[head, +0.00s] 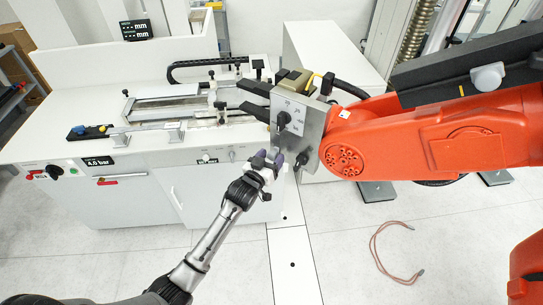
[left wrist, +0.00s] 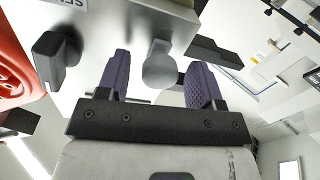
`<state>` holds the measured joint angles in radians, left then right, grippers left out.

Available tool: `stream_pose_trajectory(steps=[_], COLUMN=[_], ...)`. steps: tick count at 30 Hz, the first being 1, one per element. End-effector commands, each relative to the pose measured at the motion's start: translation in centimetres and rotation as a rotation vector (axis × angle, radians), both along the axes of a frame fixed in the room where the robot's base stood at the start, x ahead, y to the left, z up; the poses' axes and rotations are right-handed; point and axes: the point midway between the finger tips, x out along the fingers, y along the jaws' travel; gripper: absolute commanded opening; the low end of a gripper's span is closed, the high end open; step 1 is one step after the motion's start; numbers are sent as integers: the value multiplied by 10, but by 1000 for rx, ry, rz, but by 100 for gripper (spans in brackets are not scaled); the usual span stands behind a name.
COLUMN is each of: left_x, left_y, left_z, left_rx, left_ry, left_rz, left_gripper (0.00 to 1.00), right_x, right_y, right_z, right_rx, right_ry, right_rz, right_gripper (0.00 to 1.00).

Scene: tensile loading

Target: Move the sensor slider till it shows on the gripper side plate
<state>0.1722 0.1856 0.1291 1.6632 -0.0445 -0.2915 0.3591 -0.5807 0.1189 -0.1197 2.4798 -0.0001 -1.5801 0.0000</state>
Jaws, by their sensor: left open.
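The gripper side plate (head: 312,128) is a grey metal panel on the end of the orange robot arm, with small labels too small to read. My left gripper (head: 268,158) is open at the plate's lower edge. Its purple fingers (left wrist: 158,88) are on either side of the grey knob; contact is unclear. My right gripper is not in view.
The orange robot arm (head: 440,135) fills the right side. Its black jaws (head: 254,98) reach over the white testing bench (head: 90,110), which carries a metal fixture (head: 170,104).

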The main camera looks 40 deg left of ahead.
Motion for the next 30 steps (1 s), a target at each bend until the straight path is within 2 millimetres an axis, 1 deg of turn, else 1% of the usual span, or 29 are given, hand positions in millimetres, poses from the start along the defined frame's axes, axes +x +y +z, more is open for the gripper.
stream_pose_trajectory(steps=[4,13,30], left_x=[5,6,6], left_y=[1,1,1], left_z=[0,0,0], left_rx=[1,1,0], left_ry=[1,0,0], left_rz=[0,0,0], left_gripper=[60,60,6], right_x=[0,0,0], right_y=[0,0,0], right_z=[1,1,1], right_rx=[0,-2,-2], right_ry=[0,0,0], right_rz=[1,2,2], right_gripper=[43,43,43])
